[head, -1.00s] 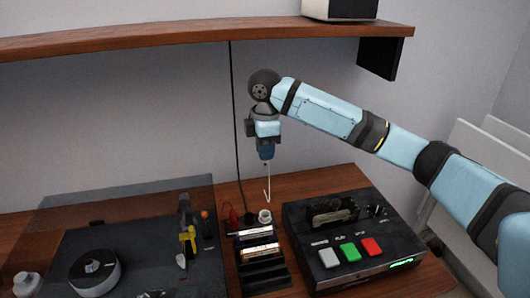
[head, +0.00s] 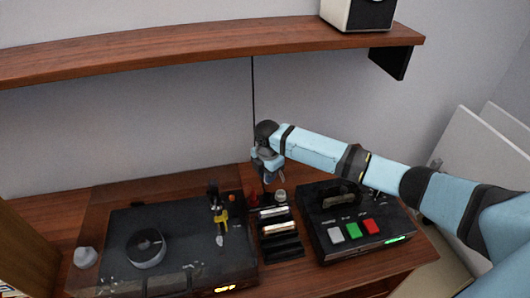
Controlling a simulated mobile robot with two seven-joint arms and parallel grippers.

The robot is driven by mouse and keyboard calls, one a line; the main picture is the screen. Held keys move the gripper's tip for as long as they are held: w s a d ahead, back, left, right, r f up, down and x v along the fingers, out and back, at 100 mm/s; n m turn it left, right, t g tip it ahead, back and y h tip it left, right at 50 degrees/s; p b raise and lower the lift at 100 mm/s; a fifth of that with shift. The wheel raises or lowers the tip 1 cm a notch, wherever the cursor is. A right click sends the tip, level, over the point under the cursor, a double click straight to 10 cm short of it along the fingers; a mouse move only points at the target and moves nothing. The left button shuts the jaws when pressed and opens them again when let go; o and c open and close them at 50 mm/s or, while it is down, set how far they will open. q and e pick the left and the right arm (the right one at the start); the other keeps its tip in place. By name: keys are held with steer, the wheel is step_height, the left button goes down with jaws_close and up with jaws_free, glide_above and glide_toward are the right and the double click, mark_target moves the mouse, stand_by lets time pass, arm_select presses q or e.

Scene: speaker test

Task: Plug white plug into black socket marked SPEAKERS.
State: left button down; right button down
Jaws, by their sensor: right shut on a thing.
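My right gripper (head: 268,178) points down at the back of the wooden desk, low behind the slotted rack. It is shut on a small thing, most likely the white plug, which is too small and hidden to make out. A small red item (head: 254,198) is just left below the gripper, and a whitish round item (head: 281,196) is just right below it. The black socket and its SPEAKERS marking cannot be made out. My left gripper is not in view.
A turntable (head: 130,215) under a clear cover stands left. A black rack with cassettes (head: 283,250) is in the middle. A black deck (head: 325,257) with white, green and red buttons is right. A wooden shelf (head: 200,48) with a speaker (head: 358,12) hangs above; a black cable (head: 253,110) runs down.

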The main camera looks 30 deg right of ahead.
steer(key=shift+s+f+b, duration=0.1)
steer(key=shift+f+b, duration=0.35)
steer(key=shift+f, duration=0.15)
step_height(320, 180, down, 2)
steer(key=shift+f+b, duration=0.2)
steer(key=shift+b, duration=1)
steer(key=shift+f, duration=0.65)
steer(key=shift+f+p, duration=0.15)
steer(key=shift+p, duration=0.65)
steer(key=shift+f+b, duration=0.55)
steer(key=shift+f, duration=0.75)
steer(key=c, duration=0.5)
jaws_free()
steer(key=shift+c, duration=0.2)
steer(key=shift+r, duration=0.1)
